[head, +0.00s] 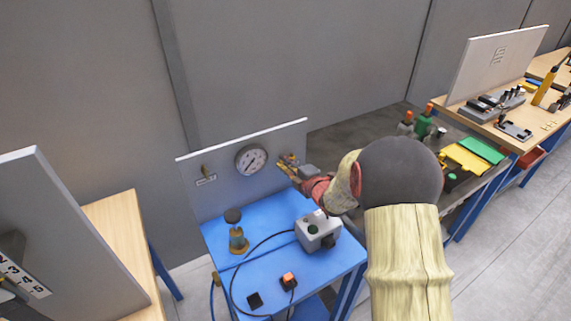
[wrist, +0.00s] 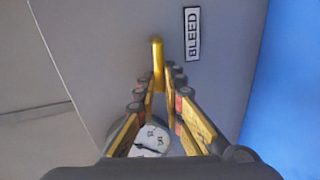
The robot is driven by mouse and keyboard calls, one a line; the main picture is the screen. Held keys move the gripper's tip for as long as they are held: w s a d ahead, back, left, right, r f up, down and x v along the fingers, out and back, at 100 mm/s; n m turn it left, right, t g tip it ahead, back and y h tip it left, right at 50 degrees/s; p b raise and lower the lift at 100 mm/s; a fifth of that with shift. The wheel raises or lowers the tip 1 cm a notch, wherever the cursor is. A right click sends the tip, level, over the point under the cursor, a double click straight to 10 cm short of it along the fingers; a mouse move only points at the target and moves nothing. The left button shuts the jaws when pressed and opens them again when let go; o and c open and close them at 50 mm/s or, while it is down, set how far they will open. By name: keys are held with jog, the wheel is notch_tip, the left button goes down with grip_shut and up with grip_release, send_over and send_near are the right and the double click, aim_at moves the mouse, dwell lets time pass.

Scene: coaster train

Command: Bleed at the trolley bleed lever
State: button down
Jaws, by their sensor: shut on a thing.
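The bleed lever is a yellow bar (wrist: 157,55) on the grey panel (head: 222,195). It stands between my fingertips in the wrist view, beside a white BLEED label (wrist: 192,33). My gripper (head: 288,163) reaches the panel just right of the round gauge and is shut on the lever; it also shows in the wrist view (wrist: 161,78). In the head view my gripper largely hides the lever and the label. The white-faced gauge (head: 251,160) also shows between my fingers in the wrist view (wrist: 150,142).
The blue trolley top (head: 222,237) carries a brass fitting with a dark knob (head: 236,232), a grey box (head: 317,235), a black cable and an orange-topped switch (head: 288,281). Another small brass handle (head: 206,171) is on the panel's left. Workbenches stand on both sides.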

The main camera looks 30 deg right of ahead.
aim_at(291, 145)
jog(key=r+m+p, duration=0.1)
jog(key=m, duration=0.1)
jog(key=d+r+m+y+p, duration=0.1)
jog(key=m, duration=0.2)
jog(key=d+r+m+y+p, duration=0.1)
jog(key=m, duration=0.3)
jog(key=d+m+p, duration=0.1)
jog(key=m, duration=0.1)
jog(key=d+m+t+y, duration=0.1)
jog(key=shift+r+m+p, duration=0.3)
jog(key=shift+r+p, duration=0.1)
jog(key=shift+d+m+t, duration=0.2)
jog(key=shift+d+m, duration=0.05)
jog(key=shift+m, duration=0.4)
jog(key=shift+d+m+t, duration=0.2)
jog(key=shift+m, duration=0.45)
jog(key=shift+p, duration=0.3)
jog(key=c, duration=1.9)
grip_release()
jog(key=shift+d, duration=0.1)
